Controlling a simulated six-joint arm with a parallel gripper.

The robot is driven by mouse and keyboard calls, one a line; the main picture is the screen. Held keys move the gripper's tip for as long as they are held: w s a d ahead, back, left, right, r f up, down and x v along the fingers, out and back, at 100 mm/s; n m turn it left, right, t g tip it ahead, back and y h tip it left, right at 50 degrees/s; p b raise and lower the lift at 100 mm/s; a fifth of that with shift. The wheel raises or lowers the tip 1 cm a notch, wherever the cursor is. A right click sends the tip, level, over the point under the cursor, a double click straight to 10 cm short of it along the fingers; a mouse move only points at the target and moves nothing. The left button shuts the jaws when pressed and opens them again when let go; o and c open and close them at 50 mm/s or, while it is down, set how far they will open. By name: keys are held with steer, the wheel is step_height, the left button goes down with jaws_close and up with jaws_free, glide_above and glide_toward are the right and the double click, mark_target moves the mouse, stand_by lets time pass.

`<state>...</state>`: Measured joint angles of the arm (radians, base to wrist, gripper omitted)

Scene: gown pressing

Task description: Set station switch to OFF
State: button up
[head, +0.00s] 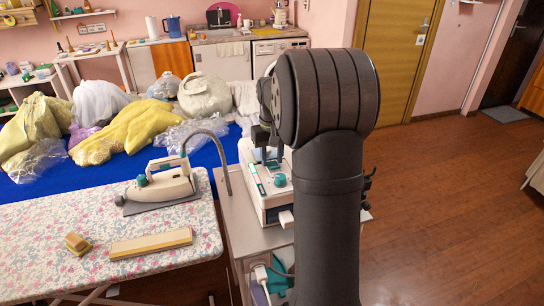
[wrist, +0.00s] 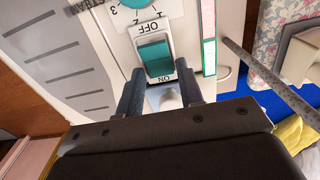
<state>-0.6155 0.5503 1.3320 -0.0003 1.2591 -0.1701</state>
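The station switch is a teal rocker (wrist: 155,57) in a white frame, in the wrist view. OFF is printed at its upper end and ON at its lower end in the picture. I cannot tell for sure which end is pressed in. My gripper (wrist: 160,90) is open and empty, with one dark finger on each side of the switch's ON end; contact is unclear. In the head view the white steam station (head: 268,202) stands on a small grey cart, partly hidden behind my arm.
A teal dial (wrist: 135,3) sits just beyond the switch on the panel. A grey hose (wrist: 270,75) runs from the station to the iron (head: 160,184) on the floral ironing board (head: 40,225). A brush and a wooden block lie on the board. Garments cover the blue table behind.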

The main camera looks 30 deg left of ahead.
steer(key=c, duration=0.6)
steer(key=shift+o, duration=0.2)
steer(key=shift+s+d+r+t+y, duration=0.1)
steer(key=shift+s+d+t+y, duration=0.2)
steer(key=shift+t+y, duration=0.5)
steer(key=shift+s+d+t+y, duration=0.15)
steer(key=shift+t+y, duration=0.35)
steer(key=shift+s+d+t+y, duration=0.1)
steer(key=shift+t+y, duration=0.4)
steer(key=shift+o, duration=0.2)
steer(key=shift+c, duration=0.2)
steer(key=o, duration=1)
steer(key=shift+r, duration=0.15)
steer(key=v, duration=1.7)
